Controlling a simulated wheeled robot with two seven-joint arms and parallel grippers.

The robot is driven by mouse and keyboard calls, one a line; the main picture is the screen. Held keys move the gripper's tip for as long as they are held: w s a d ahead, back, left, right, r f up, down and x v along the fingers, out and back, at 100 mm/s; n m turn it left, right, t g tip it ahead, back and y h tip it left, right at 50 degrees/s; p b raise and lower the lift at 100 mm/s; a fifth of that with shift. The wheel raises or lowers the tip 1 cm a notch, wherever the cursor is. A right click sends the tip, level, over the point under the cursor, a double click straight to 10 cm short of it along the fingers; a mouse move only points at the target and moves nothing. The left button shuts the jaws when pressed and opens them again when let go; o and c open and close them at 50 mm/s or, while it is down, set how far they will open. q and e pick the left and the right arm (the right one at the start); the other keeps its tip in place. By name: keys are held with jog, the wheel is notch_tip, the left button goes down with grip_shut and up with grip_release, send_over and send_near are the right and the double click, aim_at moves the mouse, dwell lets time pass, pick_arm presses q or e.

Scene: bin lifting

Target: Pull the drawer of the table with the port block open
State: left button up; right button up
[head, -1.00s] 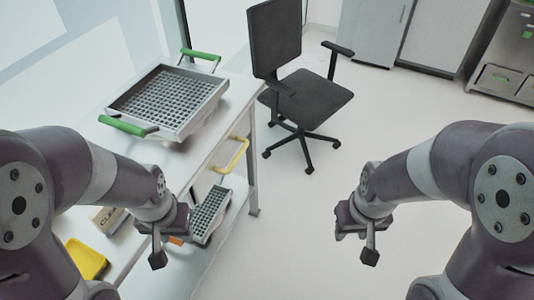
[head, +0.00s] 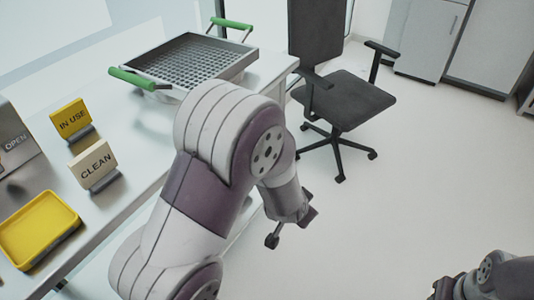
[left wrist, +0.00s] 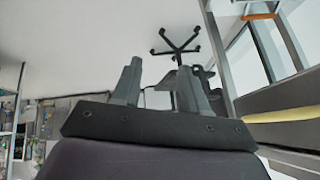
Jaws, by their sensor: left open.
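A white table (head: 130,140) runs along the left of the head view. I cannot make out a drawer or a port block there; my left arm hides much of the table's front. My left gripper (head: 292,226) is in front of the table's right side, over the floor. In the left wrist view its two fingers (left wrist: 160,82) stand apart with nothing between them. My right gripper (head: 446,288) is at the bottom right, over the floor, partly cut off and too small to read.
On the table are a perforated metal tray with green handles (head: 197,60), an IN USE sign (head: 72,120), a CLEAN sign (head: 93,163), a yellow tray (head: 38,230) and a grey box marked OPEN (head: 14,150). A black office chair (head: 345,98) stands beyond the table. Floor to the right is clear.

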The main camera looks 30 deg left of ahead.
pick_arm(q)
jog(key=w+a+f+m+t+y+b, duration=0.3)
jog(key=w+a+f+t+y+b, duration=0.1)
jog(key=w+a+f+t+b, duration=0.15)
jog(key=a+r+m+t+y, duration=0.3)
jog(key=a+r+m+y, duration=0.25)
jog(key=r+y, duration=0.3)
jog(key=shift+n+g, duration=0.25)
jog(key=b+x, duration=0.3)
jog(key=x, duration=0.9)
jog(key=shift+w+a, duration=0.1)
jog(key=shift+w, duration=0.3)
jog(key=shift+r, duration=0.1)
pick_arm(e)
notch_tip(320, 180, down, 12)
jog(key=shift+r, duration=0.1)
pick_arm(q)
grip_shut()
